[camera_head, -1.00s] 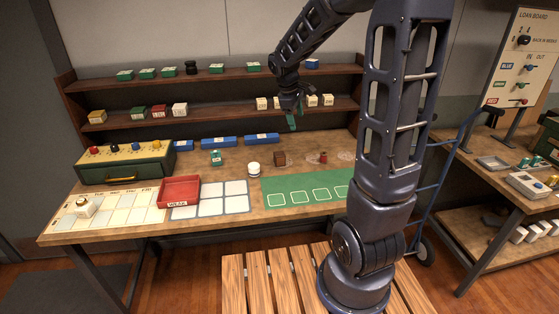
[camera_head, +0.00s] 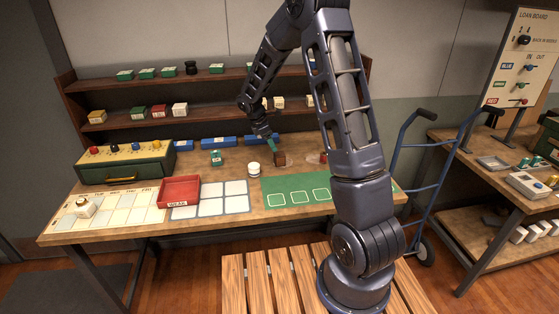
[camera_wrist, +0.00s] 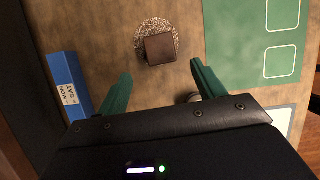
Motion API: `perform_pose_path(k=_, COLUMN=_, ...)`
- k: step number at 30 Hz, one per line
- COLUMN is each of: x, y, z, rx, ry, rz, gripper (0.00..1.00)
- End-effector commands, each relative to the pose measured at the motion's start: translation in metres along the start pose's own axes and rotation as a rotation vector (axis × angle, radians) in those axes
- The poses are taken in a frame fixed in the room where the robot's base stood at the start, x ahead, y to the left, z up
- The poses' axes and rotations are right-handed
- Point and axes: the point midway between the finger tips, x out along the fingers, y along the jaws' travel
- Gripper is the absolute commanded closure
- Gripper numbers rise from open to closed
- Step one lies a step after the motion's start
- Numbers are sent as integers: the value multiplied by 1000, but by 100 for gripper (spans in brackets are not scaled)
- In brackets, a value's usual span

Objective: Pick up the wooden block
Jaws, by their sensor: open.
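The wooden block (camera_head: 280,159) is a small dark brown cube on the workbench, between the white jar and a small red item. In the wrist view the block (camera_wrist: 159,48) sits on a round speckled patch (camera_wrist: 142,42), ahead of the fingers and roughly centred between them. My gripper (camera_head: 271,146) is above the bench, just up and left of the block in the head view. Its two green fingers (camera_wrist: 160,82) are spread apart in the wrist view with nothing between them. The gripper does not appear to touch the block.
A white jar (camera_head: 254,168) stands left of the block and partly shows behind my right finger. A green mat (camera_head: 290,191) lies in front. Blue boxes (camera_head: 220,142) line the bench's back, below the shelves (camera_head: 150,117). A red tray (camera_head: 180,190) is further left.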

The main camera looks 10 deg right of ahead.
Motion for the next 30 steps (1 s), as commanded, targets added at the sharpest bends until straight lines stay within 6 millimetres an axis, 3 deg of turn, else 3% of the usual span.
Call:
perform_pose_path(k=9, x=43, y=-1, z=1, rx=1, ry=0, rz=-2, gripper=32)
perform_pose_path(k=17, x=59, y=-1, z=3, rx=2, ry=0, rz=-1, gripper=32)
perform_pose_path(k=25, x=94, y=-2, z=8, rx=2, ry=0, rz=-2, gripper=32)
perform_pose_path(k=30, x=101, y=-2, z=8, rx=2, ry=0, rz=0, gripper=32)
